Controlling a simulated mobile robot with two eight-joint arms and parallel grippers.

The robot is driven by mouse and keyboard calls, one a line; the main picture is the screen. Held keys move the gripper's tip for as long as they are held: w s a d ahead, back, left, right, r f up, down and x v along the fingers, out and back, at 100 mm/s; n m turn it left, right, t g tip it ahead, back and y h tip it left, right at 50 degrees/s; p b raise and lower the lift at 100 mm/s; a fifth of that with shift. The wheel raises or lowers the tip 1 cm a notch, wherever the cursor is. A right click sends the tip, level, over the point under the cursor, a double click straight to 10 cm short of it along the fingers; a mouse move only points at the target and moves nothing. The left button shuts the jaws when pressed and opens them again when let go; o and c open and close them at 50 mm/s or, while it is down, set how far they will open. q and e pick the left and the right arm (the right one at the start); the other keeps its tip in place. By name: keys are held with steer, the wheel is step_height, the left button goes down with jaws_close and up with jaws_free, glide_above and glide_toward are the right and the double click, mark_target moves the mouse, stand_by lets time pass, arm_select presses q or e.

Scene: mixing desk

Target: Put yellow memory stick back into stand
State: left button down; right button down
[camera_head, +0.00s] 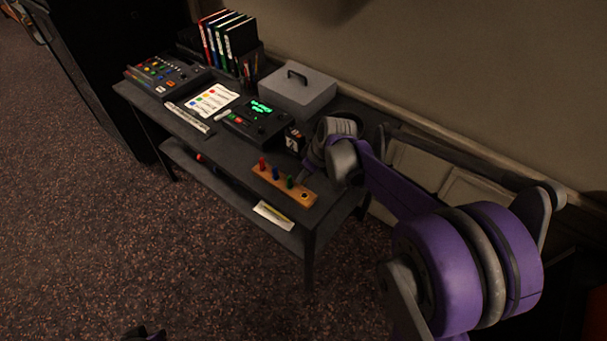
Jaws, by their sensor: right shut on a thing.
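The wooden stand (300,194) lies along the front right edge of the desk. Red (263,163), blue (275,173) and green (290,182) sticks stand upright in it, and a dark empty hole shows at its right end. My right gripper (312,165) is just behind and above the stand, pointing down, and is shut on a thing. Its grey wrist is in front of the desk's right end. I cannot make out the yellow memory stick; what is between the fingers is too dark and small to see.
A grey box (297,95), a device with a green display (256,118) and a small dark block (294,138) are near the gripper. A control panel (166,77), a colour-dotted card (213,98) and binders (240,40) are farther left. A wall is behind.

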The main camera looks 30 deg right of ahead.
steer(key=b, duration=0.3)
glide_above(301, 194)
steer(key=s, duration=0.1)
steer(key=shift+s+d+f, duration=0.1)
steer(key=shift+f, duration=1.25)
steer(key=shift+s+d+f, duration=0.1)
steer(key=shift+f, duration=1.2)
steer(key=shift+s+d, duration=0.1)
steer(key=shift+f+b, duration=0.45)
steer(key=shift+f, duration=0.05)
steer(key=c, duration=0.7)
jaws_free()
steer(key=shift+r, duration=0.1)
steer(key=p+v, duration=0.1)
steer(key=v, duration=1)
steer(key=s+a+m+h+p, duration=0.1)
steer(key=s+a+m+p, duration=0.1)
steer(key=s+a, duration=0.4)
steer(key=s+a+m+t+p, duration=0.1)
steer(key=s+a+m+p, duration=0.1)
steer(key=s+a, duration=0.4)
steer(key=s+p, duration=0.1)
steer(key=s, duration=0.4)
steer(key=shift+m+h+p, duration=0.3)
steer(key=shift+h+p, duration=0.05)
steer(key=shift+h, duration=0.05)
